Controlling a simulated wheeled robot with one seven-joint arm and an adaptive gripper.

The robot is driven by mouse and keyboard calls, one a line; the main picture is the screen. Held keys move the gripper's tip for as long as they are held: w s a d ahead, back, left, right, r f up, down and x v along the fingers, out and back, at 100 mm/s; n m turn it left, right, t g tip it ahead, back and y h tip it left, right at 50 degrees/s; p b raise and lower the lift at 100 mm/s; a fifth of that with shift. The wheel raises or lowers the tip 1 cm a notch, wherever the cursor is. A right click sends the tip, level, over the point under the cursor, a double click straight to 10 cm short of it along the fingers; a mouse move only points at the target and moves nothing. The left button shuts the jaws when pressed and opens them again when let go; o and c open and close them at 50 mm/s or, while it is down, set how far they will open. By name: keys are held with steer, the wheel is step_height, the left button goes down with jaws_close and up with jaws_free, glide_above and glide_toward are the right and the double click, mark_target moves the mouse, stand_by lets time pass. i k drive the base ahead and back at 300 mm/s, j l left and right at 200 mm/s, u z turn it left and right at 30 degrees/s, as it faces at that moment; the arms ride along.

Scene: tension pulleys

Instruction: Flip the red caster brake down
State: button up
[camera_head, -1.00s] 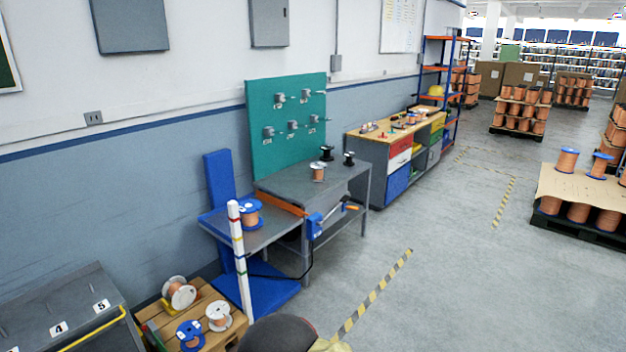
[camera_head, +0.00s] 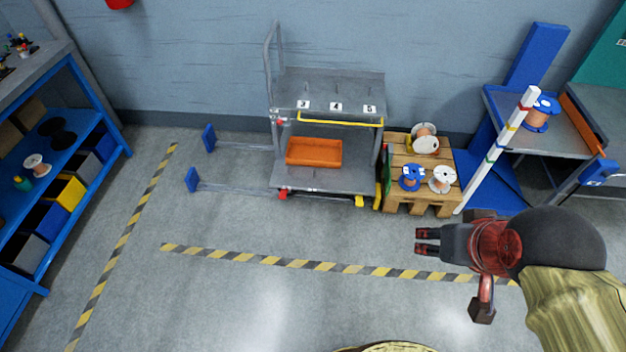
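A grey cart (camera_head: 330,178) stands against the wall at upper middle, with an upper tray marked 3, 4, 5 and a lower deck. A small red piece (camera_head: 283,195), seemingly the red caster brake, shows at the lower deck's front left corner. It is too small to tell whether it is up or down. Yellow pieces (camera_head: 359,201) show near the front right corner. My gripper (camera_head: 420,241) is right of the cart and nearer the camera, pointing left, well apart from the red piece. Its two dark red-tipped fingers look apart, with nothing between them.
An orange bin (camera_head: 314,152) sits on the lower deck. A wooden pallet (camera_head: 398,203) with spools stands right of the cart, beside a striped white post (camera_head: 497,148). A blue shelf (camera_head: 68,150) stands at left. The floor before the cart is clear.

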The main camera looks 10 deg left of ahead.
mark_target(283, 193)
steer(key=i+j+u, duration=0.6)
steer(key=i+u, duration=0.15)
steer(key=i, duration=0.35)
steer(key=i+u, duration=0.4)
steer(key=i, duration=0.15)
